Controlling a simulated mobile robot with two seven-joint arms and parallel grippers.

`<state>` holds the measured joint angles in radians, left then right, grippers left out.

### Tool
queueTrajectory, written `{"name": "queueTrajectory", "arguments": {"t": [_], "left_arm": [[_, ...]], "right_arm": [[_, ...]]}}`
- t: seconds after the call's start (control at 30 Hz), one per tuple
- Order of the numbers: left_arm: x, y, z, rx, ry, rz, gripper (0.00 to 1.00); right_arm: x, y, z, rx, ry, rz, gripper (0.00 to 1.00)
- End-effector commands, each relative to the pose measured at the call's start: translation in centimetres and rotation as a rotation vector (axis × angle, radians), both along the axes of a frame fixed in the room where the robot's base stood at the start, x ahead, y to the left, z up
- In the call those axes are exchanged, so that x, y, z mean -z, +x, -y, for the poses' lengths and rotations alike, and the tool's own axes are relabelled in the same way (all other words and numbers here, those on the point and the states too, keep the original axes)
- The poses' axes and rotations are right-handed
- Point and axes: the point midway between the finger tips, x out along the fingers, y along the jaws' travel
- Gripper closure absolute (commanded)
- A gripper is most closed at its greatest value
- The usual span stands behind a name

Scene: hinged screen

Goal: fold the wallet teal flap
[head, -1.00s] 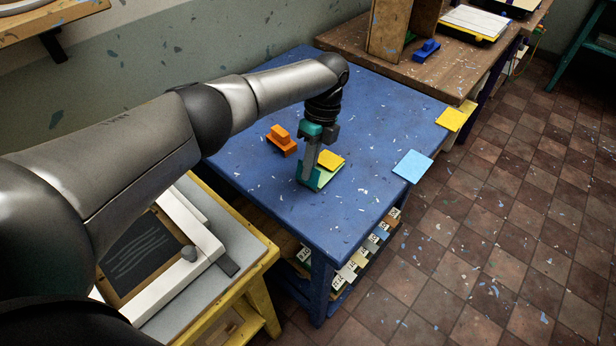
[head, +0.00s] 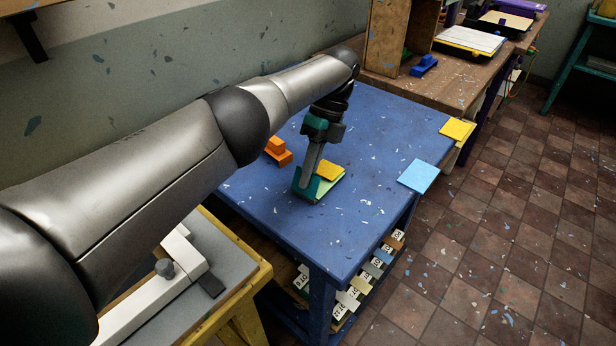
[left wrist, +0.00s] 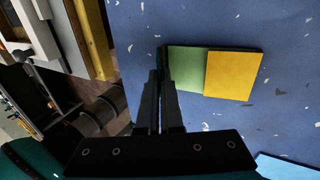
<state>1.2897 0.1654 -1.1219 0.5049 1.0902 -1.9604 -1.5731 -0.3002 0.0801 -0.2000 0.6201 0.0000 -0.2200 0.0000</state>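The wallet lies open on the blue table (head: 370,225). Its light green base (head: 328,190) carries a yellow square (head: 330,170); the base (left wrist: 187,72) and yellow square (left wrist: 234,75) also show in the left wrist view. The teal flap (head: 313,188) stands up at the base's left edge. In the left wrist view it is a thin dark strip, nearly edge-on (left wrist: 163,56). My left gripper (head: 305,185) points down at the flap, its fingers (left wrist: 160,75) nearly together with the flap's edge between them. The fingers hide part of the flap. My right gripper is not in view.
An orange block (head: 278,152) stands left of the wallet. A light blue square (head: 418,177) and a yellow square (head: 457,129) lie at the right edges. A wooden bench (head: 470,75) with a blue block (head: 424,65) is behind. The table's front area is clear.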

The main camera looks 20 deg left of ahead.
Motion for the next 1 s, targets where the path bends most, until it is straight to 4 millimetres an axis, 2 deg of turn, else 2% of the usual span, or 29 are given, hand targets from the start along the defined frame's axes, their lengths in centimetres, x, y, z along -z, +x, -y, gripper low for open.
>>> {"name": "queueTrajectory", "arguments": {"t": [0.33,0.4,0.6,1.0], "left_arm": [[-0.04,0.02,0.00,0.000,0.000,0.000,1.00],[-0.03,0.01,0.00,0.000,0.000,0.000,0.90],[-0.02,0.01,-0.01,-0.001,0.000,0.000,0.67],[-0.46,-0.07,0.10,-0.001,0.001,-0.001,0.66]], "right_arm": [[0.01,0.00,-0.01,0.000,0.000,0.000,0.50],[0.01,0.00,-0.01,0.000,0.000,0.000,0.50],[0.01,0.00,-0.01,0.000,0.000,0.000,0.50],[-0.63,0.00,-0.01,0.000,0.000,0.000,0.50]]}}
